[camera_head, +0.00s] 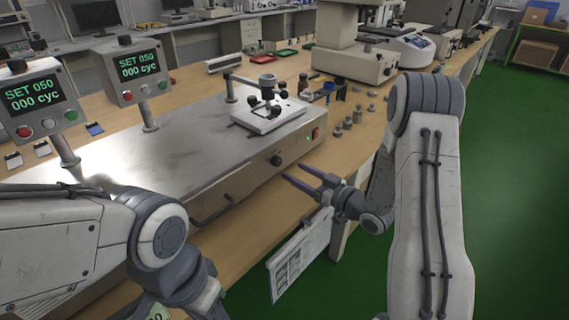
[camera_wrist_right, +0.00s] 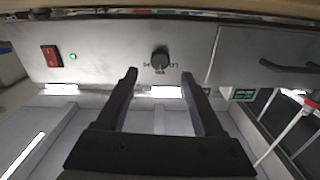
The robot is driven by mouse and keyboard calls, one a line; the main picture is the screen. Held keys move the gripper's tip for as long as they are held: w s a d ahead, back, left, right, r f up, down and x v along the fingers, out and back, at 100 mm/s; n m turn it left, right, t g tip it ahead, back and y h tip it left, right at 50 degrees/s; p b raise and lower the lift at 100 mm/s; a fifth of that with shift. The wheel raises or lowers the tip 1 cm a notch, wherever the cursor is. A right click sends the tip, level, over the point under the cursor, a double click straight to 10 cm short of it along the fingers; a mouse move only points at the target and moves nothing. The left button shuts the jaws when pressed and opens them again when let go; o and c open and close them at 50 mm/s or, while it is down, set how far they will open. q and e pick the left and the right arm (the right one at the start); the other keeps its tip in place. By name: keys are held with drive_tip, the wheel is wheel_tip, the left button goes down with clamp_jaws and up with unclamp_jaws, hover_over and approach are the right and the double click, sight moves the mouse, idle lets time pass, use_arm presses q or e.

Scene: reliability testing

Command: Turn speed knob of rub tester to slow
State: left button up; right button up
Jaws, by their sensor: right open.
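The rub tester (camera_head: 190,150) is a long metal box on the wooden bench, with a small platform and rubbing head (camera_head: 268,108) on top. Its black speed knob (camera_head: 276,160) is on the front face, beside a red switch (camera_head: 315,133). In the right wrist view the knob (camera_wrist_right: 160,58) sits just beyond and between the fingertips, with small markings around it that I cannot read. My right gripper (camera_head: 304,181) is open and empty, in front of the knob and apart from it. My left arm is at the lower left; its gripper fingers do not show.
Two display boxes (camera_head: 139,70) on posts stand at the left. Small weights (camera_head: 347,122) and bottles stand on the bench right of the tester. A handle (camera_head: 212,213) sticks out of the front face. A paper sheet (camera_head: 301,255) hangs at the bench front. Green floor is free at right.

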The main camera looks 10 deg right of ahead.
sight(279, 163)
drive_tip(key=x, duration=0.5)
drive_tip(key=shift+w+a, duration=0.15)
clamp_jaws()
